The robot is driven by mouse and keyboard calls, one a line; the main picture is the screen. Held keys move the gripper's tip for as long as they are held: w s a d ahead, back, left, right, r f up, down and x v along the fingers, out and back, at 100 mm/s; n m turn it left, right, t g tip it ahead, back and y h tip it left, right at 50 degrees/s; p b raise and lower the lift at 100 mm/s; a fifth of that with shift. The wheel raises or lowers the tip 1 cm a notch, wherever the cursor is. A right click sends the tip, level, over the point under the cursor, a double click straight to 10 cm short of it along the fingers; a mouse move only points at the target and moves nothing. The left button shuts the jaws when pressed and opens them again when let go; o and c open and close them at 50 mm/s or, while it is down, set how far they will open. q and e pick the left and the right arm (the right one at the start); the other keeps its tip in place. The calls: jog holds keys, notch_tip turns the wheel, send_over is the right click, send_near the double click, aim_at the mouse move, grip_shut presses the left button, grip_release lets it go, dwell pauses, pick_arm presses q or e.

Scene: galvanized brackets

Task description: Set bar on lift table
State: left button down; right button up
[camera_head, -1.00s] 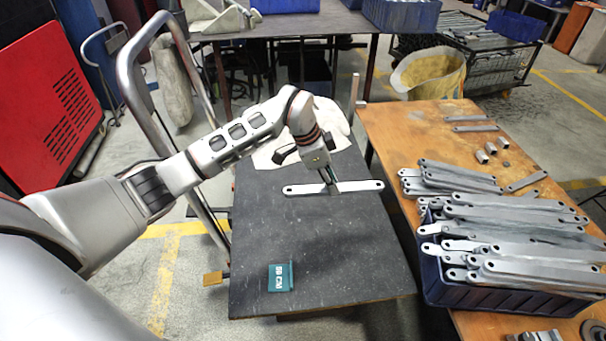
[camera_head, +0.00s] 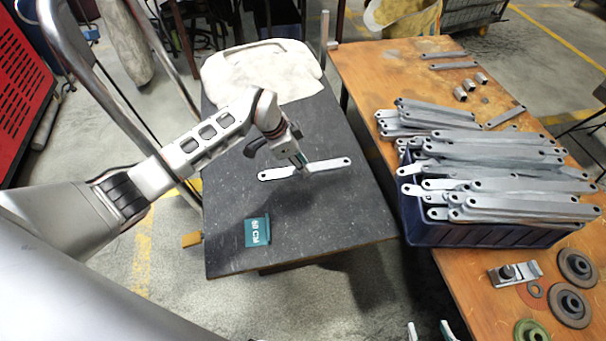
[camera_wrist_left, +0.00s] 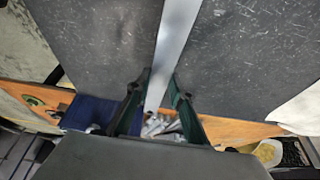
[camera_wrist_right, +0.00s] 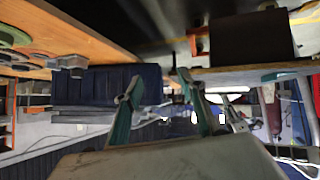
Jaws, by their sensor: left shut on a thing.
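A long grey flat bar (camera_head: 328,165) with a hole at each end is in my left gripper (camera_head: 302,167). The gripper is shut on it near its middle. The left wrist view shows the bar (camera_wrist_left: 176,35) running between the two fingers (camera_wrist_left: 160,85). The bar is over the dark, speckled top of the lift table (camera_head: 340,225); I cannot tell whether it touches the surface. My right gripper shows only its tips at the bottom edge of the head view (camera_head: 430,331). In the right wrist view its fingers (camera_wrist_right: 160,95) are apart and empty.
A teal sign (camera_head: 257,231) and a pale cloth (camera_head: 262,75) are on the lift table. A blue crate (camera_head: 470,235) heaped with similar bars is on the orange workbench (camera_head: 455,280) at right, with loose parts nearby. A metal handrail (camera_head: 90,75) stands left. The table's near right part is clear.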

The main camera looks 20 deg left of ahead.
aim_at(302, 183)
pick_arm(q)
jog(key=f+b, duration=0.1)
jog(key=f, duration=0.4)
jog(key=shift+s+f, duration=0.1)
jog(key=shift+s, duration=0.1)
jog(key=shift+w+f+b, duration=0.1)
jog(key=shift+b, duration=0.2)
jog(key=shift+r, duration=0.2)
jog(key=c, duration=1.8)
grip_release()
jog(key=shift+o, duration=0.2)
pick_arm(e)
jog(key=shift+a+f, duration=0.1)
jog(key=shift+a, duration=0.1)
